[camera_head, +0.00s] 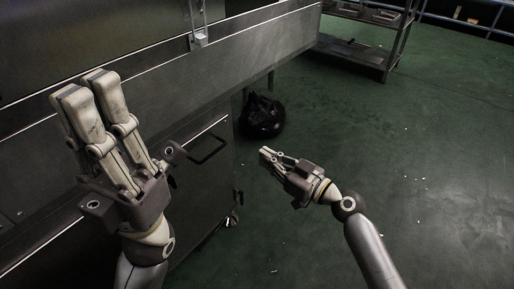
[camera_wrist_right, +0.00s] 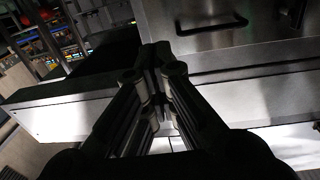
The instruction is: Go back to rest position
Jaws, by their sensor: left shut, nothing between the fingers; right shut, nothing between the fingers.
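My left gripper (camera_head: 88,86) is raised on the left of the head view, in front of the steel machine. Its two pale fingers point up, and it is shut and empty. My right gripper (camera_head: 267,155) is near the middle of the head view, above the green floor, with its fingers pointing left towards the steel cabinet. It is shut and empty. In the right wrist view its dark fingers (camera_wrist_right: 156,56) meet at the tips with nothing between them.
The long steel machine (camera_head: 255,45) fills the upper left. A steel cabinet (camera_head: 205,190) with a handle and casters stands below it. A black bag (camera_head: 262,116) lies on the floor beyond. A metal rack (camera_head: 362,55) stands at the back. The green floor (camera_head: 440,170) at right is open.

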